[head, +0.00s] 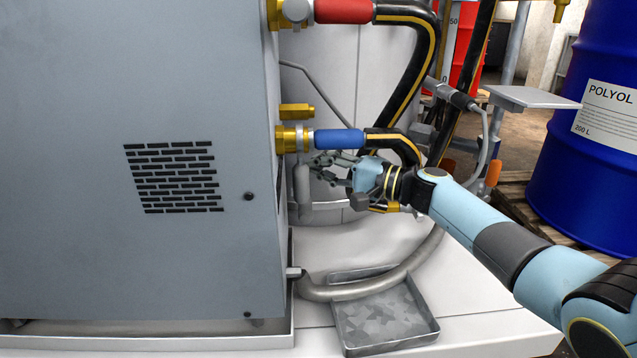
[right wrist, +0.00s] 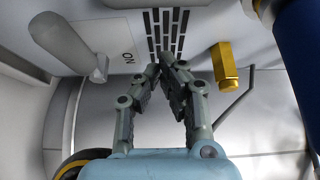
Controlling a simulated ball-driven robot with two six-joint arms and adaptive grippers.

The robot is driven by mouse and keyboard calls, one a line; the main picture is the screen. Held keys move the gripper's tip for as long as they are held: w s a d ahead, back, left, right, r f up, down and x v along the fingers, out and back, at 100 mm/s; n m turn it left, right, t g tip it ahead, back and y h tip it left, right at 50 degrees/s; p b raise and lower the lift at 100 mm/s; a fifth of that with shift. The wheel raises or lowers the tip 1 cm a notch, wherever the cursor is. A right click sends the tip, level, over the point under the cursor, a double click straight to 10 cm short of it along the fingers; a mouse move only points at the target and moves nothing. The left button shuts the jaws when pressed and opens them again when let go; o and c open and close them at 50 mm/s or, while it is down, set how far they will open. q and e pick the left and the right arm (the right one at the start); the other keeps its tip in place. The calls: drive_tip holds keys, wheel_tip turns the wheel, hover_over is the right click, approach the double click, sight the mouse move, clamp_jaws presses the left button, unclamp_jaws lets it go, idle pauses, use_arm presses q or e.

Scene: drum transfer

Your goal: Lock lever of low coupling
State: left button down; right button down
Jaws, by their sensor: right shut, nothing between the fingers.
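The low coupling has a blue sleeve (head: 338,139) and a brass fitting (head: 288,139) at the cabinet's right edge in the head view. A grey lever-like bar (head: 303,184) hangs just below it. The blue sleeve also shows at the top right of the right wrist view (right wrist: 302,45). My right gripper (head: 316,166) is just below the blue sleeve, pointing left at the cabinet. In the right wrist view its fingertips (right wrist: 168,60) meet, with nothing between them. A grey handle (right wrist: 85,45) beside an ON label is left of them. I cannot tell whether anything is touched. My left gripper is out of view.
The grey cabinet (head: 100,80) fills the left. A red-sleeved coupling (head: 343,11) sits higher up. A brass piece (head: 297,111) is just above the low coupling. A metal tray (head: 432,332) and a grey hose lie below. A blue drum (head: 560,165) stands at right.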

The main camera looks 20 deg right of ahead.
sight(301, 179)
drive_tip(key=shift+s+a, duration=0.3)
drive_tip(key=shift+s, duration=0.3)
drive_tip(key=shift+s+a, duration=0.3)
drive_tip(key=shift+s, duration=0.35)
drive_tip(key=shift+s+a, duration=0.3)
drive_tip(key=shift+s, duration=0.3)
drive_tip(key=shift+p, duration=0.3)
